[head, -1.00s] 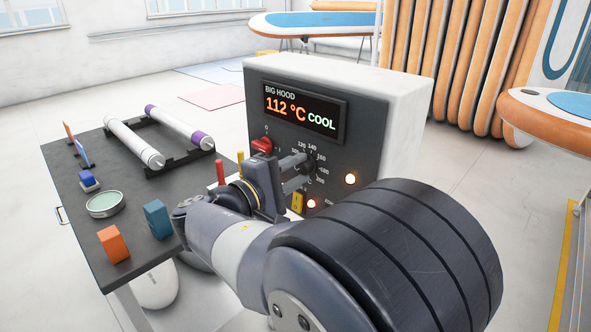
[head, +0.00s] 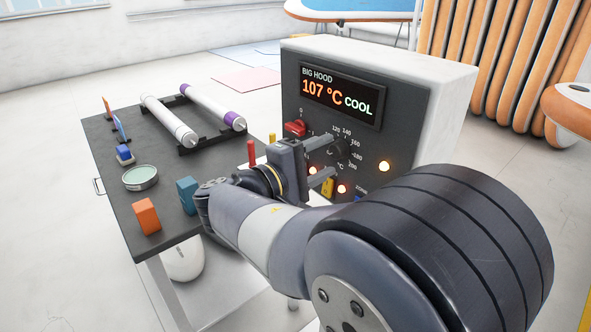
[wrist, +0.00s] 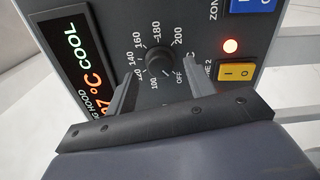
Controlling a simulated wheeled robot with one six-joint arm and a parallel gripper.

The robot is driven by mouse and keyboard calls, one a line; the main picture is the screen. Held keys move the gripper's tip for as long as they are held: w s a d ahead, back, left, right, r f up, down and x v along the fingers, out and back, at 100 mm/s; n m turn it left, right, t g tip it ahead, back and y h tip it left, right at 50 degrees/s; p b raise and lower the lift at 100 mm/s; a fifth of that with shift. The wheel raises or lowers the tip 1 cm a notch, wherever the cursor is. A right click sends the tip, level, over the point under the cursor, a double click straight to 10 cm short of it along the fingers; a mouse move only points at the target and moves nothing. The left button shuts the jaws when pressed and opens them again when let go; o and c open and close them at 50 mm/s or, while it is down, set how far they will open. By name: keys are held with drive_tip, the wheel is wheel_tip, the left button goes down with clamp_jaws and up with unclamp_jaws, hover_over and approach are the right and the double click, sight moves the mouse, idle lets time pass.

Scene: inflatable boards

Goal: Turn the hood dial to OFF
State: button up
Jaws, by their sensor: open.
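The hood dial (head: 343,151) is a black round knob on the dark front panel of the hood (head: 452,105). In the wrist view the dial (wrist: 160,62) has temperature numbers around it and OFF at its lower right. Its pointer is too small to read surely. My gripper (head: 332,157) is open in front of the panel. In the wrist view the gripper (wrist: 158,70) has one finger on each side of the dial. I cannot tell whether they touch it. The display (head: 340,95) reads BIG HOOD, 107 °C, COOL.
A red switch (head: 295,128) sits left of the dial, and a yellow switch (wrist: 236,72) marked I and O is near the right finger. Lit lamps (head: 384,166) are on the panel. The dark table (head: 165,215) at left holds rollers, blocks and a round tin.

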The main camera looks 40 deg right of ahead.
drive_tip(key=a, duration=0.9)
drive_tip(key=shift+s, duration=0.4)
drive_tip(key=shift+d, duration=0.15)
drive_tip(key=shift+w+d, duration=0.15)
drive_tip(key=shift+d, duration=1.6)
drive_tip(key=shift+w+d, duration=0.15)
drive_tip(key=shift+d, duration=1.65)
drive_tip(key=shift+w+d, duration=0.15)
drive_tip(key=shift+d, duration=1.6)
drive_tip(key=shift+a, duration=0.15)
